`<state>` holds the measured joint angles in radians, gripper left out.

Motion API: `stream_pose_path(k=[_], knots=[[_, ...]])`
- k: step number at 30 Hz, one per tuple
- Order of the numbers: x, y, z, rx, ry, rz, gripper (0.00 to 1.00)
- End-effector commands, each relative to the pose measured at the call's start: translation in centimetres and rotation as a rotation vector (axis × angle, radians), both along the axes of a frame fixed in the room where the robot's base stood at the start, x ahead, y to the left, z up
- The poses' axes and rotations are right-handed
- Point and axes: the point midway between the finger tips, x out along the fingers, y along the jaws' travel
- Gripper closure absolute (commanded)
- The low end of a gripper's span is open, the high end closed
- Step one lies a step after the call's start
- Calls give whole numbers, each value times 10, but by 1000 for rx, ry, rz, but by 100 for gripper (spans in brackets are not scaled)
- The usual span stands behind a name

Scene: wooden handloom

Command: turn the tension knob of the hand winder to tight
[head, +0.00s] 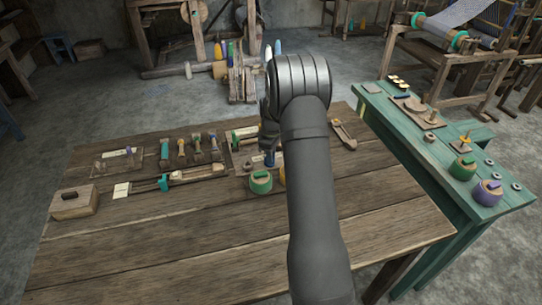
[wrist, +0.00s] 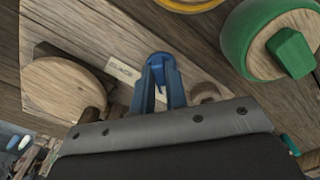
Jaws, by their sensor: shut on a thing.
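The hand winder is a wooden board (wrist: 190,80) on the table, with a round wooden disc (wrist: 65,88) on it in the wrist view. A small pale label (wrist: 122,69) on the board seems to read "SLACK". The blue tension knob (wrist: 160,61) is just beside that label. My gripper (wrist: 161,80) is shut on the knob, its two fingers on either side of it. In the head view a bit of blue (head: 269,159) shows below my gripper (head: 269,142); my arm hides much of the winder. The knob's exact setting cannot be told.
A green round thing with a green block on top (wrist: 285,45) is close by on the right. A yellow rim (wrist: 190,4) shows at the top. Several tools lie left on the wooden table (head: 180,245). A green bench (head: 430,165) stands to the right.

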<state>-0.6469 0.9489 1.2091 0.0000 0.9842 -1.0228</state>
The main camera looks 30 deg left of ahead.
Motion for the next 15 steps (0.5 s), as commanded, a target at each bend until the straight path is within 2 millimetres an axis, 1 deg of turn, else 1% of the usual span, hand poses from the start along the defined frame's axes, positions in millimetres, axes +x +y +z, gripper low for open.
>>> stream_pose_path(k=[11, 12, 14, 15], knots=[[1, 1, 2, 2, -3, 5, 100], [1, 1, 2, 2, -3, 5, 81], [1, 1, 1, 2, -3, 5, 70], [1, 1, 1, 1, -3, 5, 65]])
